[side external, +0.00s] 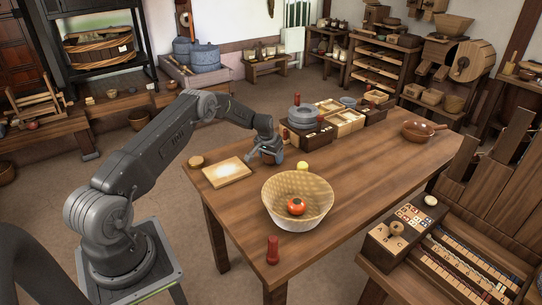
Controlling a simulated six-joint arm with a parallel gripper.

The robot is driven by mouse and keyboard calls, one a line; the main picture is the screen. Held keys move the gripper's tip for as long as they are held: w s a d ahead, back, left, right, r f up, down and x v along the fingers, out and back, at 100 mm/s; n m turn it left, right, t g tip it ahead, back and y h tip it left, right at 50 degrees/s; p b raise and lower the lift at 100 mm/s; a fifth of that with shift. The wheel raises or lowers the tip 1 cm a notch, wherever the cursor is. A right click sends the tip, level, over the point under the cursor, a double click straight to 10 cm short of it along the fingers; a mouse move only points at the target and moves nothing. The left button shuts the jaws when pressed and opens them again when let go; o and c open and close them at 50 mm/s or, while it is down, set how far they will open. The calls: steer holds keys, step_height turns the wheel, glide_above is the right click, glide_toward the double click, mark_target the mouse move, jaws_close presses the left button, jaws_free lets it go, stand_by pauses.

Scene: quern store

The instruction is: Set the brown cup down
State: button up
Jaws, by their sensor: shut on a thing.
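My gripper (262,154) is at the left part of the long wooden table (366,160), between the flat board and the dark box. It is shut on a small cup (275,158), which looks grey-brown at this size. The cup appears upright and at or just above the tabletop; I cannot tell whether its base touches the wood. My gripper hides part of the cup.
A wicker basket (290,219) holding a tomato (296,206) stands in front, near a small yellow thing (303,166). A dark box (307,137) stands behind right. The table's middle right is clear.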

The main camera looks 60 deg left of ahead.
mark_target(266, 162)
steer(key=o, duration=1)
steer(key=shift+c, duration=0.2)
steer(key=v, duration=1.2)
steer(key=s+d+r+m+t, duration=0.1)
steer(key=s+d+r, duration=0.3)
steer(key=d+r, duration=0.55)
steer(key=s+d+r+m, duration=0.1)
steer(key=s+d+r, duration=0.3)
steer(key=d+r, duration=0.55)
steer(key=s+d+r+m, duration=0.1)
steer(key=s+d, duration=0.3)
steer(key=s, duration=0.4)
steer(key=s+d+r+t, duration=0.1)
steer(key=s+d, duration=0.4)
steer(key=s, duration=0.3)
steer(key=s+d+r+m+h, duration=0.1)
steer(key=s+d, duration=0.3)
steer(key=s, duration=0.5)
steer(key=shift+d+r+m+t, duration=0.2)
steer(key=shift+r+m+t, duration=0.1)
steer(key=shift+r, duration=0.3)
